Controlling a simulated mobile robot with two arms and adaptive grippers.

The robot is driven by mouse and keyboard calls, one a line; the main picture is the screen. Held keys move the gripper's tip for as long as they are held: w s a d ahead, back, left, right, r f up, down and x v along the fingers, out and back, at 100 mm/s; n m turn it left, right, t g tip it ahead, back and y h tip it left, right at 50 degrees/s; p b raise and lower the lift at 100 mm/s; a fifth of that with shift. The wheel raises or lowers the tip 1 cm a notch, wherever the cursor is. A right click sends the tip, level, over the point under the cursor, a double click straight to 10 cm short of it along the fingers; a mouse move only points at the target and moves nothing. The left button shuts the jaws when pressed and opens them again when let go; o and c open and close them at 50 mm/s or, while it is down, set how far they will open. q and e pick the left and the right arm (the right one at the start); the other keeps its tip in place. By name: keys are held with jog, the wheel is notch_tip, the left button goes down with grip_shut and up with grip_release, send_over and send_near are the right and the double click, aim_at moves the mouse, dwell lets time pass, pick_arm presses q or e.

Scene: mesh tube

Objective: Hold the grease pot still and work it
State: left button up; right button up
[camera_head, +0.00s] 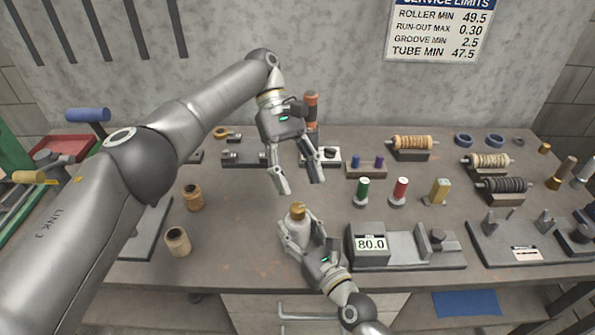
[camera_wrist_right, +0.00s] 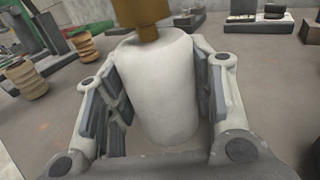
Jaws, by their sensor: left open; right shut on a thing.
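The grease pot is a whitish rounded body with a brass-coloured top (camera_head: 298,211). It stands upright near the bench's front edge, and its pale body (camera_wrist_right: 158,88) fills the middle of the right wrist view. My right gripper (camera_head: 297,236) is shut around the body, one finger on each side; it also shows in the right wrist view (camera_wrist_right: 158,100). My left gripper (camera_head: 299,187) is open and empty, above and just behind the pot, fingers pointing down. The pot's lower front is partly hidden by my right gripper in the head view.
A gauge block reading 80.0 (camera_head: 371,244) stands close right of the pot. Green, red and yellow small pieces (camera_head: 401,191) stand behind right. Rollers on stands (camera_head: 412,143) are farther back. Bare bench lies between the spools and the pot.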

pick_arm(q)
jog(key=shift+r, duration=0.5)
jog(key=s+d+f+n, duration=0.2)
jog(key=s+d+f, duration=0.2)
jog(key=s+f, duration=0.15)
jog(key=n+t+h, duration=0.4)
jog(key=n+t, duration=0.8)
jog(key=n, duration=0.4)
send_near(298, 207)
jog(key=x, duration=1)
jog(key=shift+w+f, duration=0.1)
jog(key=shift+w, duration=0.05)
